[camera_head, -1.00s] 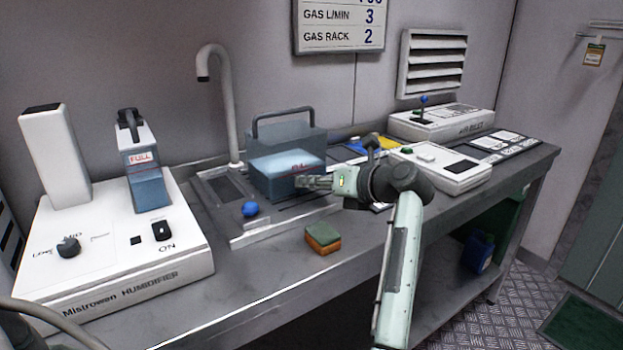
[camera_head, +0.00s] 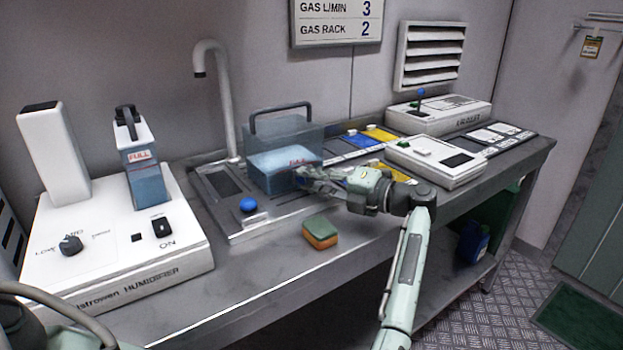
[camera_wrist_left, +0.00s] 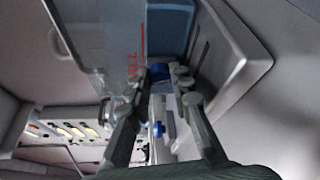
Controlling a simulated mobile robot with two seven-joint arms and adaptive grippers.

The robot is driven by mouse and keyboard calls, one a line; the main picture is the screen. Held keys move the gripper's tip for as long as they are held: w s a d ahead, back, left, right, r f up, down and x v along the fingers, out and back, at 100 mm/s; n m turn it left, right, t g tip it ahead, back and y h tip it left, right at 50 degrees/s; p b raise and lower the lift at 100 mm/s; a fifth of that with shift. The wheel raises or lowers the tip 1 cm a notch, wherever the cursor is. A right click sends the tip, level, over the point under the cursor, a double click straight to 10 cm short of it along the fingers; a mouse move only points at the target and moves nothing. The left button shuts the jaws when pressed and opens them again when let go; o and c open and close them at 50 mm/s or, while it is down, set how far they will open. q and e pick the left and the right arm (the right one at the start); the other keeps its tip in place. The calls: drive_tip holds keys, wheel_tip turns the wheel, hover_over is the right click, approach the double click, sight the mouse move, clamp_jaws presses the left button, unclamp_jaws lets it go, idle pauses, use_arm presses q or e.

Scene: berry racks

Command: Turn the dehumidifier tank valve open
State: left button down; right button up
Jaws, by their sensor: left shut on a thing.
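The clear dehumidifier tank (camera_head: 275,185) holds bluish water and has red FULL lettering; a grey handle arches over its top. It also shows in the left wrist view (camera_wrist_left: 105,30). My left gripper (camera_head: 303,176) is at the tank's right front corner. In the left wrist view its fingers (camera_wrist_left: 159,85) are closed in on a blue valve knob (camera_wrist_left: 158,71) beside the tank wall. The fingers hide part of the knob, and I cannot read its turn angle. My right gripper is not in view.
A blue ball knob (camera_head: 248,204) stands on the sink tray left of the tank. A green and orange sponge (camera_head: 320,233) lies on the counter. A humidifier (camera_head: 110,240) stands at left, a white control box (camera_head: 435,162) at right.

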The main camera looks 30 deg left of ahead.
use_arm(q)
drive_tip(key=shift+f+m+y, duration=0.1)
drive_tip(key=shift+m+y, duration=0.2)
drive_tip(key=shift+m, duration=0.2)
idle(0.3)
drive_tip(key=c, duration=1.3)
unclamp_jaws()
drive_tip(key=shift+c, duration=0.2)
drive_tip(key=shift+f+m, duration=0.1)
drive_tip(key=shift+m, duration=0.2)
drive_tip(key=shift+d+r, duration=0.2)
drive_tip(key=shift+d, duration=1.8)
drive_tip(key=shift+d+r, duration=0.2)
drive_tip(key=shift+d, duration=1.8)
